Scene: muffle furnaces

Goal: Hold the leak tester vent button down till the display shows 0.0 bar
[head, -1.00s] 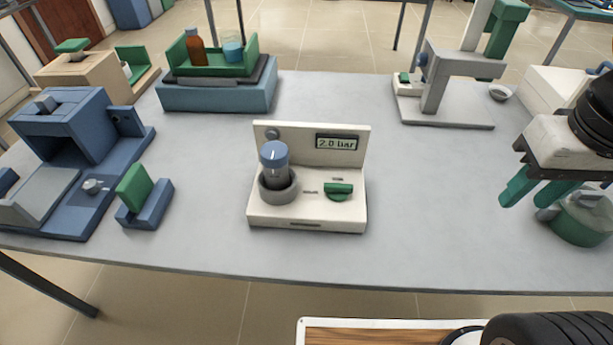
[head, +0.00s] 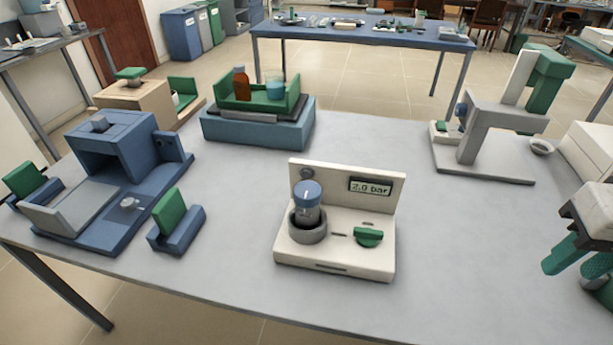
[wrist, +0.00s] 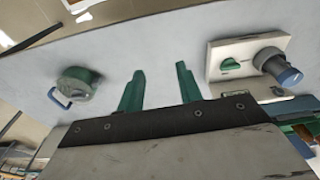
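The white leak tester (head: 340,255) stands on the grey table, with a display (head: 370,187) on its back panel that reads 2.0 bar. A blue-capped jar (head: 307,203) sits in its grey round cup, and a green knob or button (head: 368,237) is at its front right. I cannot tell for sure which part is the vent button. My gripper (head: 577,262) is at the right edge of the head view, apart from the tester. In the wrist view my gripper (wrist: 160,88) has its green fingers spread with nothing between them, and the tester (wrist: 230,50) is to their right.
A blue muffle furnace (head: 118,150) and a small green-and-blue block (head: 178,222) stand left of the tester. A blue device with bottles (head: 258,130) is behind it, and a grey press-like stand (head: 485,165) at back right. A green pot (wrist: 76,84) shows in the wrist view.

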